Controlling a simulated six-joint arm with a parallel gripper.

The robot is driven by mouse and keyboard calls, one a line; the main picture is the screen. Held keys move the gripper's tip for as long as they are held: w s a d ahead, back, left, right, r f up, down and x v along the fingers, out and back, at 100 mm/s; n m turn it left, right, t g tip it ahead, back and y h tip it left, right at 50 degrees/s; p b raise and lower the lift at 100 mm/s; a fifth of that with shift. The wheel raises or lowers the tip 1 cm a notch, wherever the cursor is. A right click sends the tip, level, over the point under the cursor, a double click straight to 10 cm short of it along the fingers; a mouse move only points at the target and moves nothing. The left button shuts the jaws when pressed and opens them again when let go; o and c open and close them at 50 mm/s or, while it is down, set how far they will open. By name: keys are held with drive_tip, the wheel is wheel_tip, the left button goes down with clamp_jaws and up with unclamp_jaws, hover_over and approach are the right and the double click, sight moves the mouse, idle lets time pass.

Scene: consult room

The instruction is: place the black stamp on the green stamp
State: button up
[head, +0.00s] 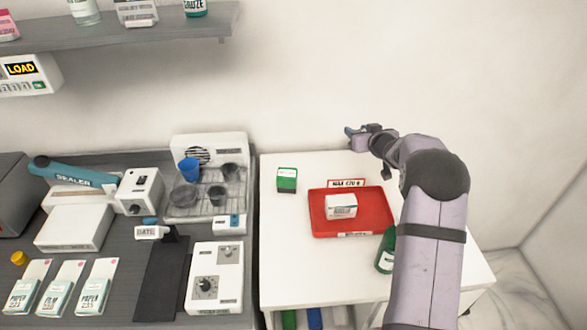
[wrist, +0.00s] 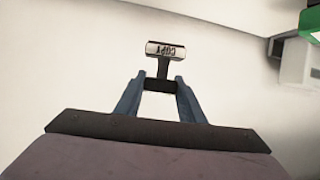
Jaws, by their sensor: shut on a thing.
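My gripper (wrist: 161,84) is shut on the black stamp (wrist: 163,66), by its dark handle. The stamp's pale block, lettered COPY, points away from the fingers. In the head view my gripper (head: 352,131) is raised over the back edge of the white table; the stamp is too small to make out clearly there. A green block with a white label (head: 287,180), which looks like the green stamp, stands at the table's back left. It is apart from my gripper, to its left and lower in the picture. A green thing also shows at the wrist view's top right corner (wrist: 311,22).
A red tray (head: 320,222) holding a white box (head: 341,206) lies on the white table (head: 282,260). A green bottle (head: 384,255) is beside my arm. The dark counter at left bears a grey-white machine (head: 225,150) and other devices. Table around the green block is clear.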

drive_tip(key=a+r+n+y+p, duration=0.1)
drive_tip(key=a+r+n+y, duration=0.15)
drive_tip(key=a, duration=0.45)
drive_tip(key=a+r+n+y+p, duration=0.1)
drive_tip(key=a+r, duration=0.2)
drive_tip(key=a, duration=0.4)
drive_tip(key=n+g+y, duration=0.4)
drive_tip(key=y, duration=0.1)
hover_over(286, 172)
drive_tip(key=shift+h, duration=0.25)
drive_tip(key=shift+a+f+p, duration=0.15)
drive_tip(key=shift+f+p, duration=0.6)
drive_tip(key=shift+f, duration=4.25)
drive_tip(key=shift+f, duration=0.1)
drive_tip(key=o, duration=1)
drive_tip(key=shift+f, duration=0.1)
drive_tip(key=shift+r, duration=0.25)
drive_tip(key=b+v, duration=0.3)
drive_tip(key=v, duration=0.9)
drive_tip(key=shift+f, duration=0.1)
